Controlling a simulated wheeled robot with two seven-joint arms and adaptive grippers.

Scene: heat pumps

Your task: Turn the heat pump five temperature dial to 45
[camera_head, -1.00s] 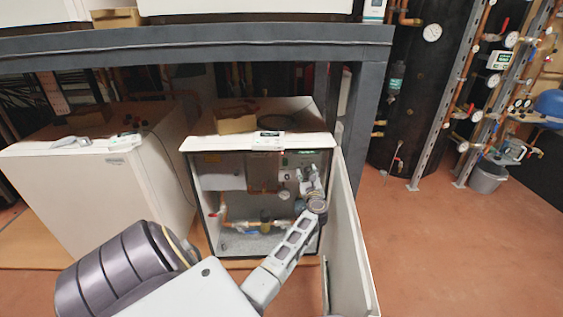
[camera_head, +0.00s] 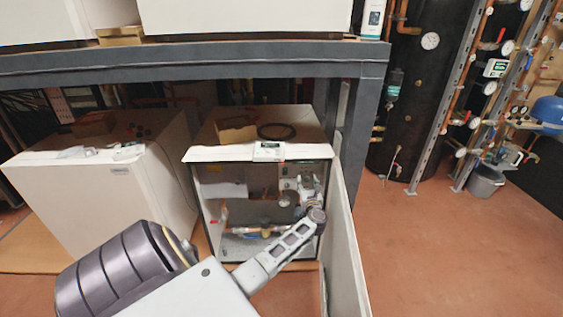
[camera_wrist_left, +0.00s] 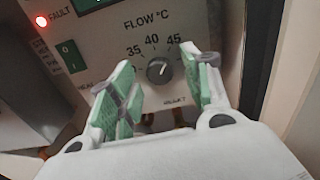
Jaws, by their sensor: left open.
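The temperature dial (camera_wrist_left: 158,69) is a small dark knob with a light pointer line under the printed "FLOW °C" scale in the left wrist view. The scale shows 35, 40 and 45; the pointer tilts up and to the right. My left gripper (camera_wrist_left: 160,85) is open, its green-padded fingers on either side of the dial and apart from it. In the head view the left gripper (camera_head: 312,188) reaches into the open front of the heat pump (camera_head: 258,153), at the upper right of its interior. The dial is hidden there. My right gripper is not in view.
The open door (camera_head: 345,235) stands close to the right of my left arm. A second white heat pump (camera_head: 105,200) stands to the left. A dark steel frame (camera_head: 200,59) crosses above. A red fault lamp (camera_wrist_left: 41,21) is lit. Floor at right is clear.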

